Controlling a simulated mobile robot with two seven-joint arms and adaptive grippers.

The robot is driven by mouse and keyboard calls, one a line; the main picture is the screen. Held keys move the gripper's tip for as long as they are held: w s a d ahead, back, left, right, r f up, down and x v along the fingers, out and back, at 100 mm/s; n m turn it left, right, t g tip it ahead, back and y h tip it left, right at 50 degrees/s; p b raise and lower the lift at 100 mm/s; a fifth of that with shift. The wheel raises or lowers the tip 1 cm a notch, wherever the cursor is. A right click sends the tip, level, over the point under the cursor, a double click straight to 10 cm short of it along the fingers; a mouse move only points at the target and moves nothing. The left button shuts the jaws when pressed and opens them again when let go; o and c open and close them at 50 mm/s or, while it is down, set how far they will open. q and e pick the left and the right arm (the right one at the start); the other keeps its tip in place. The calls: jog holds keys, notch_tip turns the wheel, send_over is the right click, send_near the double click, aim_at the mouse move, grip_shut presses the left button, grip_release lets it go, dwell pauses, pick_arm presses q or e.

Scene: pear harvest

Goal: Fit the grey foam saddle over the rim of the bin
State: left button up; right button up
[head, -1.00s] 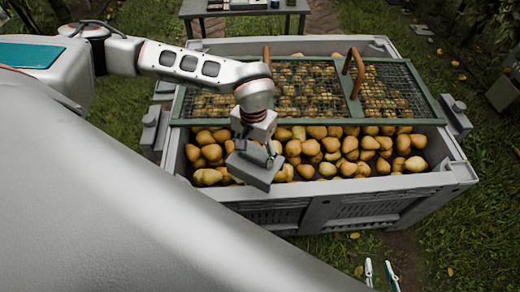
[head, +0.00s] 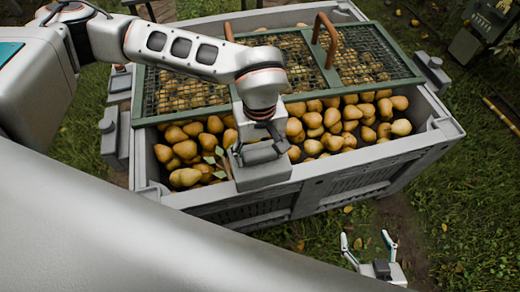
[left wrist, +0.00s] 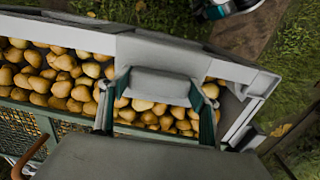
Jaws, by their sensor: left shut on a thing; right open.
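The grey foam saddle (head: 264,176) is in my left gripper (head: 258,150), at the near rim of the grey bin (head: 330,178) in the head view. The left wrist view shows the saddle (left wrist: 160,84) between the two fingers of my left gripper (left wrist: 157,112), overlapping the bin's rim (left wrist: 60,30). I cannot tell whether the saddle touches the rim or hangs just above it; its underside is hidden. My right gripper (head: 367,240) is open and empty, low in the head view, outside the bin over the grass.
The bin holds many yellow pears (head: 325,125). A green-framed mesh lid (head: 325,68) with brown handles covers its far part. A leafy twig (head: 218,160) lies among the pears beside the saddle. Grey blocks sit at the bin's left and right ends. Grass surrounds the bin.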

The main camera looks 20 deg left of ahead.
aim_at(259, 165)
pick_arm(q)
notch_tip(259, 165, down, 3)
jog(key=shift+r+b, duration=0.2)
jog(key=shift+b, duration=0.45)
jog(key=shift+f+b, duration=0.8)
jog(key=shift+f, duration=0.9)
jog(key=shift+f+b, duration=0.25)
jog(key=shift+b, duration=0.05)
jog(key=shift+f, duration=0.6)
jog(key=shift+f+b, duration=0.4)
jog(key=shift+f, duration=1.65)
pick_arm(e)
jog(key=shift+a+f, duration=0.45)
jog(key=shift+f, duration=0.4)
jog(key=shift+f, duration=0.15)
